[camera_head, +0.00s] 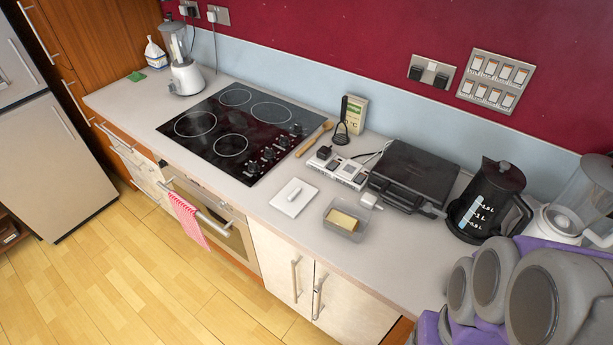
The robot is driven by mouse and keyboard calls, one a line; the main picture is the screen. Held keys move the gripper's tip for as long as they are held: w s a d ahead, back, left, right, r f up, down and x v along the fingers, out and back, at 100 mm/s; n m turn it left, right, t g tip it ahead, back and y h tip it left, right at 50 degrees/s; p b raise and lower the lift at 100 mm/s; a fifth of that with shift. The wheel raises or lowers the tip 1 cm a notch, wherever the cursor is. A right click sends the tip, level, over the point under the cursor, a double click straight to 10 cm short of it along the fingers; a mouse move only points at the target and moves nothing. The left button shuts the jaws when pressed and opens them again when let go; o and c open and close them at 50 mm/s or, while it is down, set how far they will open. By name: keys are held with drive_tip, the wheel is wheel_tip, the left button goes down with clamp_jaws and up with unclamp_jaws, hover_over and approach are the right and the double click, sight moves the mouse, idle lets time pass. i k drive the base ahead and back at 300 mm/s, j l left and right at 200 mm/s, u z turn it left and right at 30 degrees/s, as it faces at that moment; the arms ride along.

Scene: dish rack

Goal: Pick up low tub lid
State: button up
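A white, nearly square lid (287,207) with a small raised grip on top lies flat on the counter, between the hob and a low tub. The low, see-through tub (349,234) stands open just right of the lid, apart from it, with a pale yellow block (342,219) inside. My gripper is not in view. Only grey and purple links of my arm show at the lower right, well to the right of the lid.
A power strip (347,173) with plugs lies behind the lid and tub. A closed black grill (413,174), a black kettle (486,200) and a blender stand to the right. The black hob (232,142) is left. Counter around the lid is clear, with its front edge close.

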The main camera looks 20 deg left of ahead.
sight(293, 198)
drive_tip(key=i+j+u, duration=0.15)
drive_tip(key=j+u, duration=0.3)
drive_tip(key=i+j+u, duration=0.25)
drive_tip(key=u, duration=0.2)
drive_tip(key=i+j+u, duration=0.25)
drive_tip(key=u, duration=0.15)
